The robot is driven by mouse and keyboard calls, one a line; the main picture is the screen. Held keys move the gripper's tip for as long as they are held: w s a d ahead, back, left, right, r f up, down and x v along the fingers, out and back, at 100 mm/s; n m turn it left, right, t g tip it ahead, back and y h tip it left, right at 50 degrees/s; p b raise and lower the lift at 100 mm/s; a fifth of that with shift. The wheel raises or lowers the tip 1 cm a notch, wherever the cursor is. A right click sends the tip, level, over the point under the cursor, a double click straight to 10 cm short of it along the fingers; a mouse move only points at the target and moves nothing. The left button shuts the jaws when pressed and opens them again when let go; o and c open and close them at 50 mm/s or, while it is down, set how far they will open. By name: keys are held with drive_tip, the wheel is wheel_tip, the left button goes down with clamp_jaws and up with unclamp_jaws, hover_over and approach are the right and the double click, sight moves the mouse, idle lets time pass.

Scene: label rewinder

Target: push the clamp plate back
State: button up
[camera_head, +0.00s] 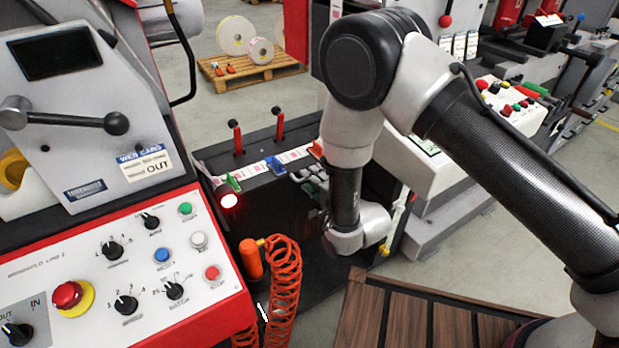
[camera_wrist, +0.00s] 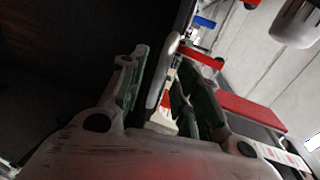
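My gripper (camera_wrist: 162,76) is in the wrist view, its two fingers with dark green pads standing apart. A pale, thin, rounded piece (camera_wrist: 167,68) shows in the gap between them; I cannot tell whether it touches a finger. A red flat plate (camera_wrist: 250,108) lies right of the fingers, and a red bar (camera_wrist: 200,55) lies beyond them. I cannot tell which piece is the clamp plate. In the head view, my arm's wrist hangs in front of the splice table (camera_head: 262,165), and my gripper is mostly hidden behind it. A red piece (camera_head: 317,150) shows beside my arm.
Two red-handled levers (camera_head: 258,135) stand behind the table's label strip. The control panel (camera_head: 130,262) is at left. An orange coiled hose (camera_head: 285,285) hangs in front. A wooden platform (camera_head: 400,318) lies below.

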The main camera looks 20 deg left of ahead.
sight(290, 156)
drive_tip(key=shift+x, duration=1.1)
clamp_jaws()
drive_tip(key=x, duration=0.3)
drive_tip(key=r+x, duration=0.1)
drive_tip(key=x, duration=0.3)
drive_tip(key=r+x, duration=0.1)
drive_tip(key=x, duration=0.2)
drive_tip(key=shift+w+a, duration=0.35)
drive_tip(key=shift+a, duration=0.1)
drive_tip(key=shift+w+a+r, duration=0.1)
drive_tip(key=shift+w+a, duration=0.2)
drive_tip(key=shift+a, duration=0.05)
drive_tip(key=shift+c, duration=0.7)
unclamp_jaws()
drive_tip(key=shift+a, duration=0.1)
drive_tip(key=shift+o, duration=0.7)
